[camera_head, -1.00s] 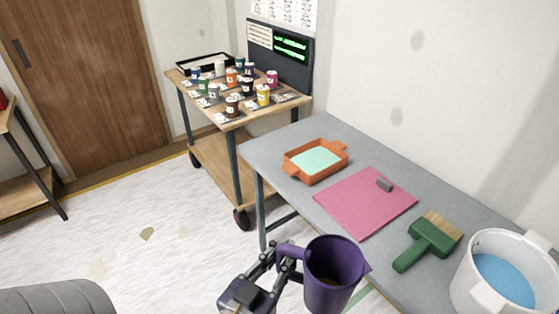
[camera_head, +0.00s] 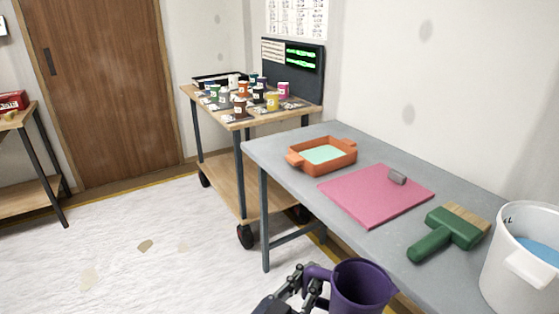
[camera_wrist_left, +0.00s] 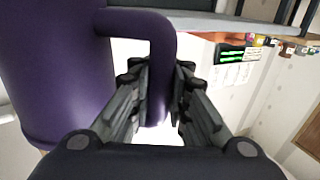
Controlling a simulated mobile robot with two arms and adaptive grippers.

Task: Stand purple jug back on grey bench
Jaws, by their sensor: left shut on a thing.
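The purple jug (camera_head: 360,286) is at the bottom of the head view, in front of the near edge of the grey bench (camera_head: 290,152). My left gripper (camera_head: 308,282) is shut on the jug's handle, on the jug's left side. The jug looks close to upright, with its open top showing; its base is cut off by the frame. In the left wrist view the jug's body (camera_wrist_left: 55,70) fills the left side and its handle runs down between my fingers (camera_wrist_left: 157,95). My right gripper is not in view.
A wooden cart (camera_head: 225,118) with several small pots stands behind.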

